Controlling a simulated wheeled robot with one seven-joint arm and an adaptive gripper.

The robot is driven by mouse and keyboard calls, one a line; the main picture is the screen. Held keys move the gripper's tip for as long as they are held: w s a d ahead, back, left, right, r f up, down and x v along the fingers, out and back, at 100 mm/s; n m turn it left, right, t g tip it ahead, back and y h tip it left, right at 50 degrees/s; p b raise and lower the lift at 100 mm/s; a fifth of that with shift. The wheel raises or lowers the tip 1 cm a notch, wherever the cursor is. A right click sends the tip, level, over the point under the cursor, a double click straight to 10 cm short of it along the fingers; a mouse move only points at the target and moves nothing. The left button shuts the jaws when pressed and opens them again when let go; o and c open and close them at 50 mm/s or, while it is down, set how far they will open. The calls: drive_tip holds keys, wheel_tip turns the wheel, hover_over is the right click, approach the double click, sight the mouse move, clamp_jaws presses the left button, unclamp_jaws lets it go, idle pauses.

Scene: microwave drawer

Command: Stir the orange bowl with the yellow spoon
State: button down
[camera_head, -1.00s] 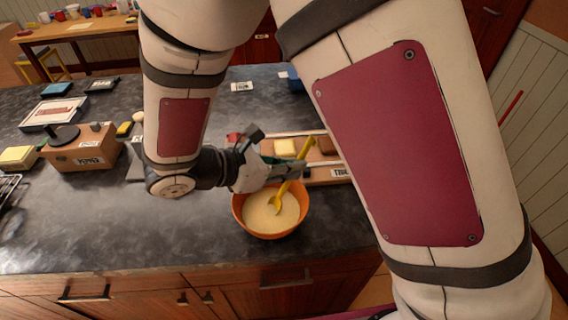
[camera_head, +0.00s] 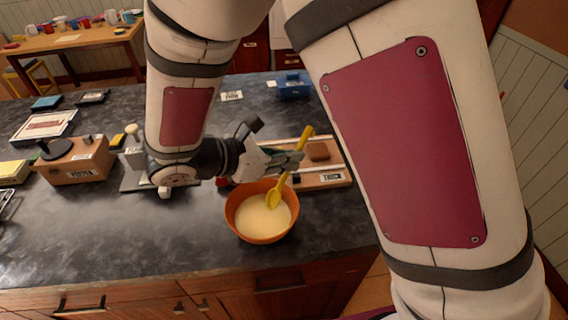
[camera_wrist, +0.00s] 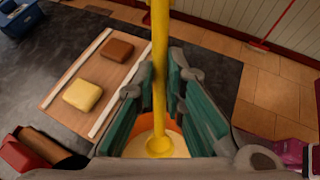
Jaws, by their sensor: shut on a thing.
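The orange bowl (camera_head: 262,239) stands on the dark counter near its front edge and holds a pale, creamy liquid (camera_head: 258,215). My gripper (camera_head: 290,160) is above the bowl's back right side, shut on the yellow spoon (camera_head: 305,137). The spoon tilts, its handle up and to the right, its head over or in the liquid at the bowl's right; I cannot tell how deep. In the wrist view the spoon (camera_wrist: 159,50) stands between the green finger pads, and the bowl (camera_wrist: 146,122) shows partly below, mostly hidden by the gripper.
A wooden board (camera_head: 335,171) with a yellow block (camera_wrist: 83,95) and a brown block (camera_wrist: 118,49) lies just behind the bowl. The counter left of the bowl is clear.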

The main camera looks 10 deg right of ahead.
sight(302, 138)
drive_tip(key=shift+w+d+r+p, duration=0.15)
drive_tip(key=shift+d+r+p, duration=0.15)
drive_tip(key=shift+r, duration=0.35)
drive_tip(key=shift+w+d+r+p, duration=0.1)
drive_tip(key=shift+d+r+p, duration=0.2)
drive_tip(key=shift+r, duration=0.4)
drive_tip(key=shift+w+d+r+p, duration=0.2)
drive_tip(key=shift+d+r, duration=0.2)
drive_tip(key=shift+r, duration=0.25)
drive_tip(key=shift+s+r+p, duration=0.1)
drive_tip(key=shift+r+p, duration=0.8)
drive_tip(key=shift+r, duration=1.15)
